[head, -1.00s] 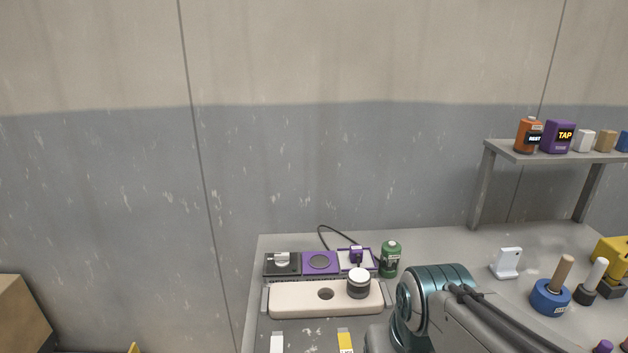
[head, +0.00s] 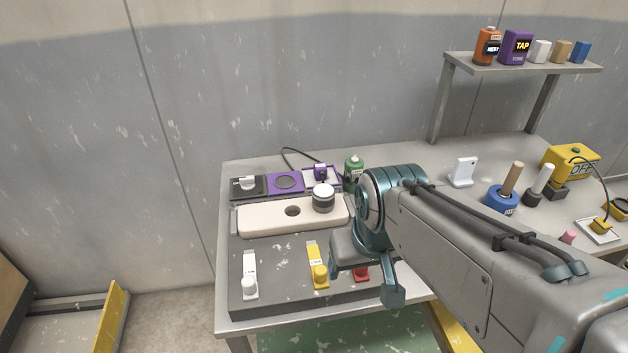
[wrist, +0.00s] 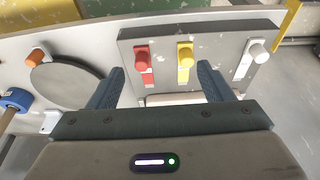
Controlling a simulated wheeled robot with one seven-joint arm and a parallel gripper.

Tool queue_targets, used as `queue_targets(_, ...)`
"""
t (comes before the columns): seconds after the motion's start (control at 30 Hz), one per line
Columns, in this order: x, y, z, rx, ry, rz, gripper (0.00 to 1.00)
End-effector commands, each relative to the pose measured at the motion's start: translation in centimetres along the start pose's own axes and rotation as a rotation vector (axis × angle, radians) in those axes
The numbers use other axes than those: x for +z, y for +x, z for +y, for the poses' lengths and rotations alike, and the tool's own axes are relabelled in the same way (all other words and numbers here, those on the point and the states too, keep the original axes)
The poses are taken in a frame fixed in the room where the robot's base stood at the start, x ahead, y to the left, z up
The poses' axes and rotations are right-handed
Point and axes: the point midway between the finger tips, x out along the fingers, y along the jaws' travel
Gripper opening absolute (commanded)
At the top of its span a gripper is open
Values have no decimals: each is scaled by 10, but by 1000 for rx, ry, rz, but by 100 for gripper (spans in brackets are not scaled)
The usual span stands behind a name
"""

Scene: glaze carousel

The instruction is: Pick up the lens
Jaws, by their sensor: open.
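No part is marked as the lens. The likeliest is a short cylinder with a white top and dark band (head: 323,198), standing at the right of a cream block (head: 262,220) with a round hole. My gripper (head: 364,284) is open and empty, in front of and to the right of that cylinder, near the red slider (head: 361,274). In the wrist view, my gripper's fingers (wrist: 162,84) are spread wide with the slider panel (wrist: 215,75) beyond them. The cylinder cannot be made out there.
White (head: 250,280) and yellow (head: 319,272) sliders stand on the panel. Behind the block are a black tray (head: 246,188), a purple tray (head: 285,183), a corded purple piece (head: 320,172) and a green bottle (head: 353,172). A raised shelf (head: 520,66) stands at the back right.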

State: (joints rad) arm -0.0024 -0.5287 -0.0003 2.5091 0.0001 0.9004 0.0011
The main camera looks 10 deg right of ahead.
Motion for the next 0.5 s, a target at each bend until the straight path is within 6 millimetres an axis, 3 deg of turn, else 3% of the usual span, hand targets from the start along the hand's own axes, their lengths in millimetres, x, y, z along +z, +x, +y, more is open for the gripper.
queue_targets(0.27,-4,-1,0,-1,19,-3,77)
queue_targets(0.37,-21,-5,0,-3,102,-16,77)
queue_targets(0.5,-67,-12,0,-1,344,-55,77)
